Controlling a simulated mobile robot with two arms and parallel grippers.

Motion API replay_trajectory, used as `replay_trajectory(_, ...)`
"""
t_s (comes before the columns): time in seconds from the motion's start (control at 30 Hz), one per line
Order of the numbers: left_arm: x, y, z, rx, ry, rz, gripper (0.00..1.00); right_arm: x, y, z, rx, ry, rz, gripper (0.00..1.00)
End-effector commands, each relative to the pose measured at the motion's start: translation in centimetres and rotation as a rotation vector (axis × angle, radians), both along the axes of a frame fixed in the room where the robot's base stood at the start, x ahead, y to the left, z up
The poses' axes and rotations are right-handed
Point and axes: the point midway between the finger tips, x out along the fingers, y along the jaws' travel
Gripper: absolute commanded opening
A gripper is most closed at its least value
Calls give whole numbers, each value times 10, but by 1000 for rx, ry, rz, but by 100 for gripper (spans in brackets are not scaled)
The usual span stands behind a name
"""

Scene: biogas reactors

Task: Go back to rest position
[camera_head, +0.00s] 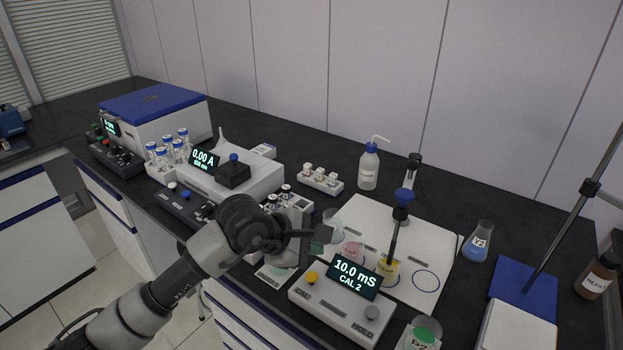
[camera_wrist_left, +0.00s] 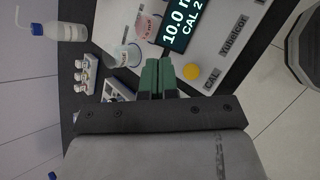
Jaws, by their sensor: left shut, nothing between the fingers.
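My left gripper (camera_head: 318,240) reaches in from the left over the bench, above the near edge of the conductivity meter area. Its green-tipped fingers also show in the left wrist view (camera_wrist_left: 158,76), pressed together with nothing between them. The conductivity meter (camera_head: 340,305) stands just to the right of the gripper, and its display reads 10.0 mS CAL 2. A yellow button (camera_head: 312,277) sits on its top; it also shows in the left wrist view (camera_wrist_left: 192,72). A probe with a blue cap (camera_head: 403,197) stands in a beaker of yellow liquid (camera_head: 386,271). My right gripper does not show.
A beaker of pink liquid (camera_head: 352,250) stands behind the meter on a white mat (camera_head: 430,255). A wash bottle (camera_head: 368,166), a flask marked Y2 (camera_head: 478,241) and a spectrophotometer (camera_head: 259,180) stand around. A beaker with green contents (camera_head: 422,334) is at the front.

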Motion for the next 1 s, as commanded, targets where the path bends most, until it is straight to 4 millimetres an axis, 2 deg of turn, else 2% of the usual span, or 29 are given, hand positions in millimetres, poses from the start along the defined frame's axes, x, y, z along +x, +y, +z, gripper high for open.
replay_trajectory(0.07, -4, -5, 0, -39, 13, -5, 0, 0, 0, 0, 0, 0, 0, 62)
replay_trajectory(0.17, -20, -22, 7, -214, 72, -13, 0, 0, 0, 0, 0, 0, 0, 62)
replay_trajectory(0.27, -46, -44, 29, -545, 196, -1, 0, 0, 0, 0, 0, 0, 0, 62)
replay_trajectory(0.3, -55, -48, 43, -707, 262, 18, 0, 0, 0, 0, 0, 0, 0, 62)
replay_trajectory(0.37, -65, -46, 65, -960, 374, 63, 0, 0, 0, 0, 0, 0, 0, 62)
replay_trajectory(0.4, -69, -40, 80, -1128, 454, 103, 0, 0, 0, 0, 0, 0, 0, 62)
replay_trajectory(0.47, -69, -23, 97, -1372, 576, 180, 0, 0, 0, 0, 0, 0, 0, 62)
replay_trajectory(0.5, -68, -8, 105, -1531, 658, 242, 0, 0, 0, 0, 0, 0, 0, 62)
replay_trajectory(0.57, -63, 19, 110, -1765, 784, 349, 0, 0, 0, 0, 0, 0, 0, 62)
replay_trajectory(0.6, -59, 40, 109, -1915, 867, 430, 0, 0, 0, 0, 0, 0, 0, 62)
replay_trajectory(0.67, -55, 72, 98, -2132, 990, 571, 0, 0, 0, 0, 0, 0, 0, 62)
replay_trajectory(0.7, -53, 94, 86, -2272, 1069, 674, 0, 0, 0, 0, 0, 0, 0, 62)
replay_trajectory(0.77, -54, 125, 61, -2468, 1181, 854, 0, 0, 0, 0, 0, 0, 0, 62)
replay_trajectory(0.8, -59, 144, 41, -2592, 1250, 986, 0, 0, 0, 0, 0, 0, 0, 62)
replay_trajectory(0.83, -63, 157, 24, 2629, -1273, -1072, 0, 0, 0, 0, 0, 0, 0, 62)
replay_trajectory(0.9, -82, 183, -18, 2328, -1134, -1116, 0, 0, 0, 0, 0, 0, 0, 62)
replay_trajectory(1.0, -118, 203, -69, 1973, -957, -1157, 0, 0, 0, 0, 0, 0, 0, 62)
